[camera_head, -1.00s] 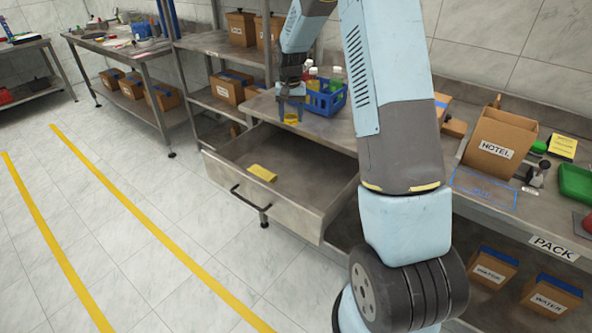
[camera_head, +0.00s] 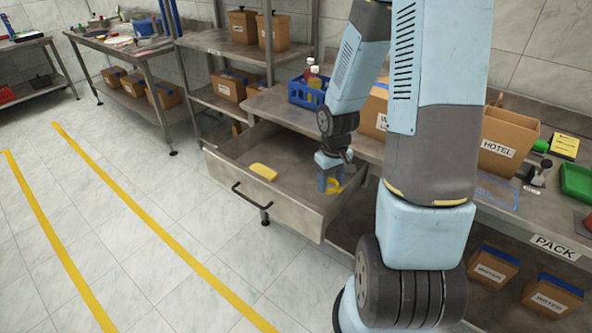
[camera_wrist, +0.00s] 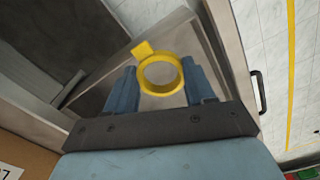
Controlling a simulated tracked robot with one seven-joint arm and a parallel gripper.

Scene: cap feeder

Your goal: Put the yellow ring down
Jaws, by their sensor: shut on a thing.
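The yellow ring (camera_head: 334,186) is held by my gripper (camera_head: 331,184), which is shut on it over the right part of the open drawer (camera_head: 315,213). In the wrist view the ring (camera_wrist: 160,74) sits between the two blue fingers of my gripper (camera_wrist: 160,84), its hole facing the camera. The drawer's inside shows behind it. I cannot tell how high the ring is above the drawer floor.
The drawer's front wall and handle (camera_head: 250,199) face the open floor. On the table behind stand a blue crate with bottles (camera_head: 307,92) and a cardboard box (camera_head: 375,110). A box marked HOTEL (camera_head: 507,140) stands farther right.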

